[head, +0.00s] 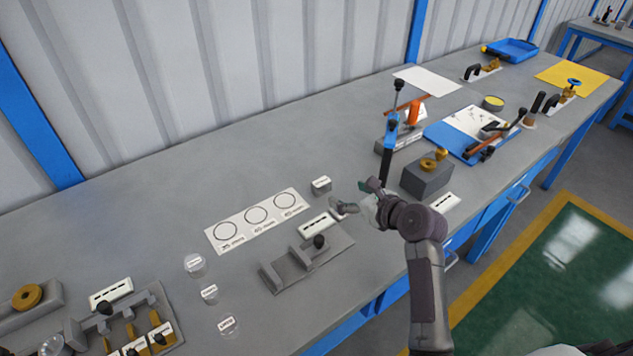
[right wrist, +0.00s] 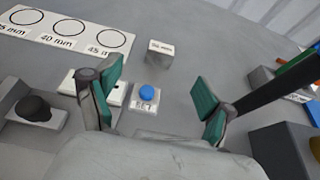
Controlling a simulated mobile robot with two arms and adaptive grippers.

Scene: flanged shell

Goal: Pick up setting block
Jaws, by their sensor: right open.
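A small piece with a blue round top and a pale label reading SET (right wrist: 146,93) lies between my right fingers in the right wrist view. In the head view my right gripper hides it. A small grey block (head: 321,185) with a white label too small to read stands on the bench just beyond; it also shows in the right wrist view (right wrist: 159,50). The SET mark suggests the blue-topped piece is the setting block. My right gripper (head: 356,198) is open, its green-padded fingers (right wrist: 155,92) apart on either side of it, with no clear contact. My left gripper is out of view.
A white card with three circles (head: 237,232) lies left of the gripper. A grey fixture with a black knob (head: 290,270) is in front. A dark block with a brass part (head: 427,178) and a black-and-blue upright tool (head: 390,135) stand close right. Bare bench lies behind the card.

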